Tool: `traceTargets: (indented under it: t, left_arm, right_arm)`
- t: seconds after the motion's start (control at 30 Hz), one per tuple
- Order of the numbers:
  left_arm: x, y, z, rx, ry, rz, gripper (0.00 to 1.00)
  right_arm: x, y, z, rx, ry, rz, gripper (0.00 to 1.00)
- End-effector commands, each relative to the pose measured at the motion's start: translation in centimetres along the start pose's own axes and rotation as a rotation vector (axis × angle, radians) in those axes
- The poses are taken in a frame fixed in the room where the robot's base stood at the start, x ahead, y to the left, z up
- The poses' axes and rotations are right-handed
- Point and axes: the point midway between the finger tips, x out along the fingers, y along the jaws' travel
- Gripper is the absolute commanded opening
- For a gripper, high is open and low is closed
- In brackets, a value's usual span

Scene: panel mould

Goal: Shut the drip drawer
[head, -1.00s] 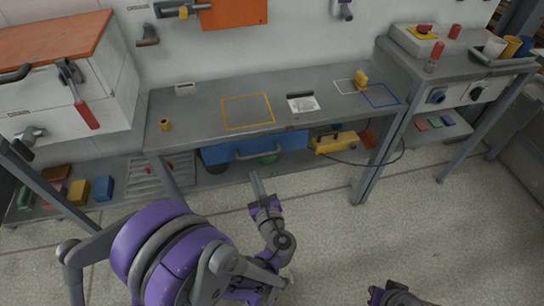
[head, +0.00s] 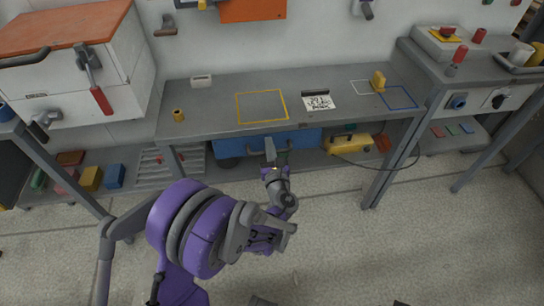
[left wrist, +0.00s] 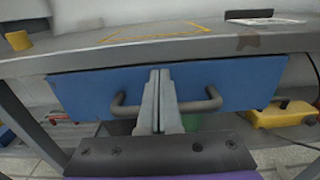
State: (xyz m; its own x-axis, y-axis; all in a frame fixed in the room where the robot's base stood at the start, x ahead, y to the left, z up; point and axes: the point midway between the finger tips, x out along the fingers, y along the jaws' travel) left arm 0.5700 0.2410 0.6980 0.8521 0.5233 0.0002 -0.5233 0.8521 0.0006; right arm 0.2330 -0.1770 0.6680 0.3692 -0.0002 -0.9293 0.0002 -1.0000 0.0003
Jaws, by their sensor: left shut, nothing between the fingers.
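The drip drawer is the blue drawer (head: 300,140) under the workbench; its blue front also fills the middle of the left wrist view (left wrist: 90,90). A dark bar handle (left wrist: 203,104) runs across the front. I cannot tell how far out the drawer stands. My left gripper (head: 270,144) is shut and empty, in front of the drawer near its middle. In the left wrist view its closed fingertips (left wrist: 160,75) overlap the drawer front and hide the middle of the handle. I cannot tell whether they touch. My right gripper is not in view.
The workbench top (head: 220,95) is just above the drawer, its front edge close over my fingers. A yellow tool (head: 348,143) with a cable lies on the lower shelf, right of the drawer. A bench leg (head: 395,160) stands farther right. Floor in front is clear.

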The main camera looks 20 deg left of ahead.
Motion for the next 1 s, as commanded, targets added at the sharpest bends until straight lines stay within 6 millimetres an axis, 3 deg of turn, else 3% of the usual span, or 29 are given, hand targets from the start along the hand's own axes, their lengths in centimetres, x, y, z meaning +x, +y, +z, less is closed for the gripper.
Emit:
traceTargets:
  t: [0.17, 0.53, 0.8, 1.0]
  left_arm:
    - [1.0, 0.0, 0.0, -0.001, 0.0, -0.001, 0.0]
    - [1.3, 0.0, 0.0, -0.001, 0.0, -0.001, 0.0]
    - [4.3, 0.0, 0.0, 0.001, 0.0, 0.0, 0.0]
    - [4.4, 0.0, 0.1, 0.002, -0.002, 0.001, 0.0]
  right_arm:
    - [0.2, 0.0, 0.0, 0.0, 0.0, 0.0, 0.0]
    - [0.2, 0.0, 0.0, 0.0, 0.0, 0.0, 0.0]
    - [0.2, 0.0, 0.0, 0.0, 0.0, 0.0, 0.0]
    - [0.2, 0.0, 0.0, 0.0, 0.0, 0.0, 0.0]
